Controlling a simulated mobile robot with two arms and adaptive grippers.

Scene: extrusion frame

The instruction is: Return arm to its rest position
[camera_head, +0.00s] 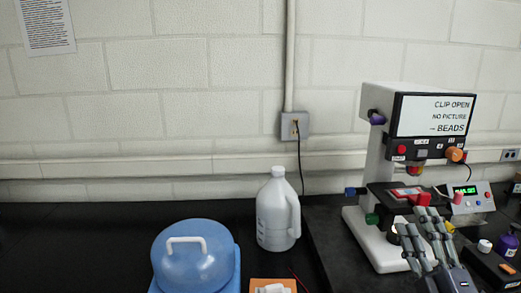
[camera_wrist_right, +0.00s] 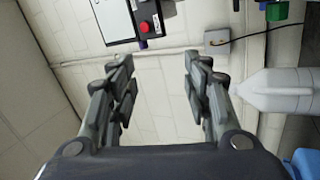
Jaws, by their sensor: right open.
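My right gripper (camera_head: 416,218) is at the right of the head view, in front of the white machine (camera_head: 376,165) with the sign panel. Its dark grey fingers point up and overlap the lower front of the machine; I cannot tell whether they touch it. In the right wrist view the gripper (camera_wrist_right: 157,58) has its two fingers well apart, with only wall visible between them. It holds nothing. My left gripper is not in view.
A white jug (camera_head: 274,215) and a blue domed container with a handle (camera_head: 193,262) stand left of the machine. A control box with a green display (camera_head: 470,196) and small items crowd the right. The black counter (camera_head: 70,240) is clear at left.

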